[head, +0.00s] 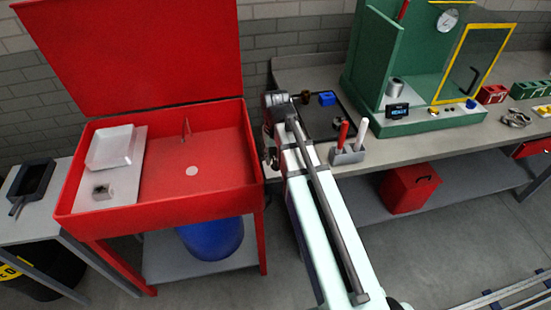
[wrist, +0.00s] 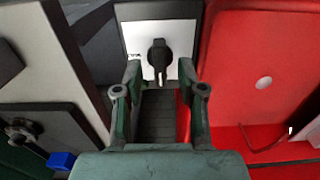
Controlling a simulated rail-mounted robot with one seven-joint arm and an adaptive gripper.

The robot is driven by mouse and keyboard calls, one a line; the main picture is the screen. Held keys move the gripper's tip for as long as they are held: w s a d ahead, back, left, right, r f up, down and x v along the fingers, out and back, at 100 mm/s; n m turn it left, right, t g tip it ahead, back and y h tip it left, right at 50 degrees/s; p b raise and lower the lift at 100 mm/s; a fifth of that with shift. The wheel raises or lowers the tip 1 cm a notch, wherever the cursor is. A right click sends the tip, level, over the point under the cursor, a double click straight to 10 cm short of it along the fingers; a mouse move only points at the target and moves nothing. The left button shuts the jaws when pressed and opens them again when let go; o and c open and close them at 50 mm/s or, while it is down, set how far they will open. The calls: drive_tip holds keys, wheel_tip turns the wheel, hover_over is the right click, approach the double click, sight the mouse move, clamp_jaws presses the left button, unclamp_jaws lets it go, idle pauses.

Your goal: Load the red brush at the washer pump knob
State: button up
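The black pump knob (wrist: 158,55) sits upright on a white-faced plate (wrist: 183,30) in the wrist view, beside the red washer's wall. My gripper (wrist: 159,72) is open and empty, its two fingers apart to the left and right of the knob's line. I cannot tell whether the fingertips reach the knob. In the head view my gripper (head: 268,150) is at the right side of the red washer (head: 256,165), largely hidden by my arm, and the knob is hidden. A red-handled brush (head: 342,133) stands upright in a grey holder (head: 347,156) on the bench.
The washer's lid (head: 130,50) is raised; a white tray (head: 111,147) lies inside. A white-handled item (head: 361,130) shares the holder. A blue block (head: 327,98) is near my arm.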

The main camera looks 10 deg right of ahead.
drive_tip(key=shift+f, duration=0.8)
clamp_jaws()
drive_tip(key=shift+m+p, duration=0.35)
drive_tip(key=shift+m, duration=1.35)
unclamp_jaws()
